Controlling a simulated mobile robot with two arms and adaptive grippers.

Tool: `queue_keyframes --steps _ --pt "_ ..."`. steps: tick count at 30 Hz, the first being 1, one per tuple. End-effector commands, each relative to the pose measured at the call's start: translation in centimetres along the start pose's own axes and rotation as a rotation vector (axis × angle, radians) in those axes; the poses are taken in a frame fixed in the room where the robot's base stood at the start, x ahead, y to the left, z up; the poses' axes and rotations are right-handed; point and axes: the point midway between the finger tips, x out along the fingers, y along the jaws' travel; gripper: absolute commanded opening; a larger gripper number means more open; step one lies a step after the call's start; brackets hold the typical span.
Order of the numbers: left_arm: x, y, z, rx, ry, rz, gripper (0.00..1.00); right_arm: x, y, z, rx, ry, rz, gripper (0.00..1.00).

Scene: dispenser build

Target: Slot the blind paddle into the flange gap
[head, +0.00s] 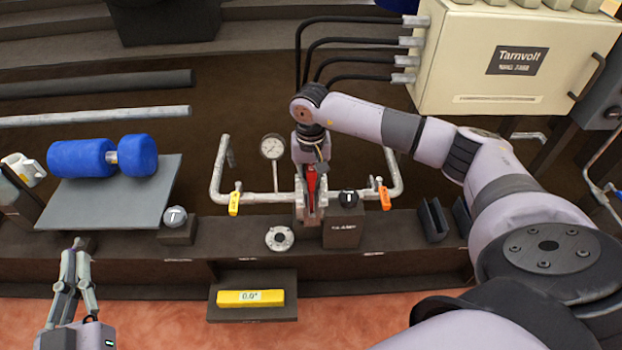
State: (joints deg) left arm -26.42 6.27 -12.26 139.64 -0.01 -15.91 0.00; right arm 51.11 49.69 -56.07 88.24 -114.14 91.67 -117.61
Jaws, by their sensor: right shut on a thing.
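The red blind paddle (311,182) stands upright below my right gripper (312,168), which is shut on its upper part. The paddle's lower part sits at the grey flange pair (299,207) in the middle of the pipe; I cannot tell how deep it is in the gap. My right arm comes in from the right and points down there. My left gripper (77,252) is at the lower left, away from the flanges, its fingers pointing up the picture; I see nothing in it, and its jaw opening is unclear.
A gauge (272,147) and orange-handled (384,196) and yellow-handled (235,201) valves flank the flanges. A round disc (280,238) and dark block (343,229) stand in front. A yellow level (250,297) lies on the lower shelf. Blue rolls (82,158) lie left.

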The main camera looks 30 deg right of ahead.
Motion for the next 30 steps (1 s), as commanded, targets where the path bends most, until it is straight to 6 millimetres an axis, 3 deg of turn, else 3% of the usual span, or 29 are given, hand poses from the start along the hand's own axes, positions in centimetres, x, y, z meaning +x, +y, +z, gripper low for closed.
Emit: queue_keyframes --steps 8,9,18,25,30 --pt "0.04 0.02 -0.09 0.000 0.003 0.000 0.00 -0.11 -0.02 -0.05 0.000 0.002 -0.001 0.00" --pt "0.05 0.03 -0.08 0.000 0.002 0.001 0.00 -0.11 -0.02 -0.06 0.000 0.002 -0.001 0.17" --pt "0.05 0.03 -0.02 0.000 -0.001 0.001 0.00 -0.11 -0.02 -0.05 0.000 0.001 -0.001 0.37" --pt "0.05 0.03 -0.03 0.000 -0.001 0.001 0.00 -0.01 0.02 0.00 0.000 0.000 0.001 0.38" --pt "0.05 0.02 -0.05 0.000 0.000 0.000 0.00 -0.02 0.01 -0.01 0.000 0.000 0.000 0.49"
